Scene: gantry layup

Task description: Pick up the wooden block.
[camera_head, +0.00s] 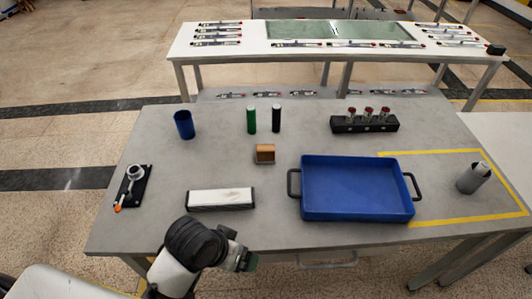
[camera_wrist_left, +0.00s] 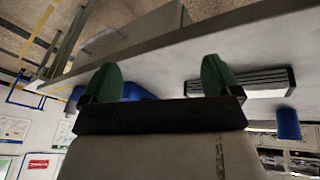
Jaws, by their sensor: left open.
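The wooden block (camera_head: 265,153), small and brown, sits on the grey table (camera_head: 330,145) near its middle, left of the blue tray's back corner. My left gripper (camera_head: 249,262) is at the table's front edge, well in front of the block and apart from it. In the left wrist view its two green fingertips (camera_wrist_left: 160,78) stand wide apart with nothing between them. The wooden block cannot be made out in the left wrist view. My right gripper is in neither view.
A blue tray (camera_head: 358,214) with black handles stands right of the block. A white bar with black ends (camera_head: 221,198) lies in front-left. Green (camera_head: 251,119) and black (camera_head: 276,118) cylinders stand behind, with a blue cup (camera_head: 183,124) at left. Bare table surrounds the block.

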